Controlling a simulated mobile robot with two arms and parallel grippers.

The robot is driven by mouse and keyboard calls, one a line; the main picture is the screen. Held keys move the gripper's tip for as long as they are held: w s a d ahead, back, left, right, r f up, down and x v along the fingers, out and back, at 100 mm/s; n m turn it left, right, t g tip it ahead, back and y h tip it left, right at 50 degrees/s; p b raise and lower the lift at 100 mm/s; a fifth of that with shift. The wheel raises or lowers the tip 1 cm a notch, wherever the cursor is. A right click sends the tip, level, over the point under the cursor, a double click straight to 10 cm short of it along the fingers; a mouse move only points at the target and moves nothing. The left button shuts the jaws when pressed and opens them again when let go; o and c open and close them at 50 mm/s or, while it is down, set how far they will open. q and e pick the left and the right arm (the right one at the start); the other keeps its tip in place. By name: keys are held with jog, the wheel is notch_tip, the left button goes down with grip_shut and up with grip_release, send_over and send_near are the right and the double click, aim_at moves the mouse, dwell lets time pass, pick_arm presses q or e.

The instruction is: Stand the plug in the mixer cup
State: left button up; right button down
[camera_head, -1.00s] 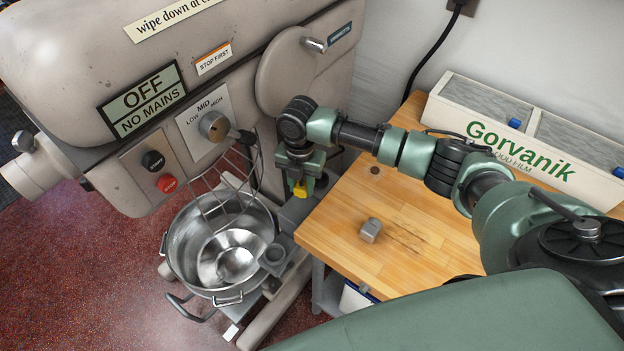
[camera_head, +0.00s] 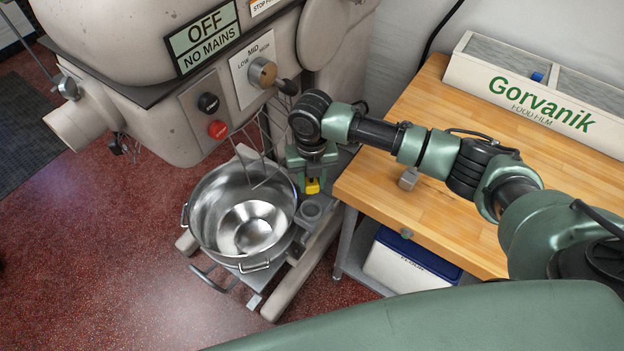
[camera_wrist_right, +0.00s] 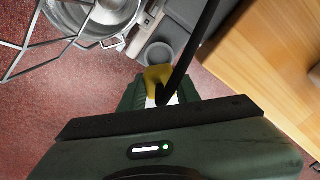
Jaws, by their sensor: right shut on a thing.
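The yellow plug (camera_head: 312,187) is in my right gripper (camera_head: 313,177), which is shut on it and points down. In the right wrist view the plug (camera_wrist_right: 157,76) shows between the fingers, with a black cable running up past it. The mixer cup (camera_head: 311,211), a small grey round holder beside the steel bowl, is just below the plug in the head view. In the right wrist view the cup (camera_wrist_right: 158,54) appears just beyond the plug's tip. I cannot tell whether they touch. My left gripper is not in view.
The steel mixer bowl (camera_head: 206,205) and wire whisk stand left of the cup. The wooden table (camera_head: 375,205) edge is close on the right, with a small grey block (camera_head: 409,179) on it. A film box (camera_head: 535,100) is at the back. A blue-lidded bin (camera_head: 400,265) sits below.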

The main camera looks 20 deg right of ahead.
jog(key=shift+a+f, duration=0.2)
jog(key=shift+f, duration=0.05)
jog(key=shift+f+b, duration=0.3)
jog(key=shift+f, duration=0.05)
notch_tip(320, 180, down, 3)
jog(key=shift+d+r+b, duration=0.15)
jog(key=shift+r+b, duration=0.05)
jog(key=shift+b, duration=0.5)
notch_tip(320, 180, down, 2)
jog(key=shift+f+b, duration=0.2)
jog(key=shift+b, duration=0.4)
jog(key=shift+f+b, duration=0.4)
jog(key=shift+f, duration=0.45)
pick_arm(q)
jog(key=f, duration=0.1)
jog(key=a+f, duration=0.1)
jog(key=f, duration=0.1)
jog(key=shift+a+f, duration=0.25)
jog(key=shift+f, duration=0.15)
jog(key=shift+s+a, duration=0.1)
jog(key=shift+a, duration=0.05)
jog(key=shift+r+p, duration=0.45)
pick_arm(e)
jog(key=shift+r, duration=0.1)
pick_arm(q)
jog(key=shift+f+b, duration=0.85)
pick_arm(e)
jog(key=shift+f, duration=1.2)
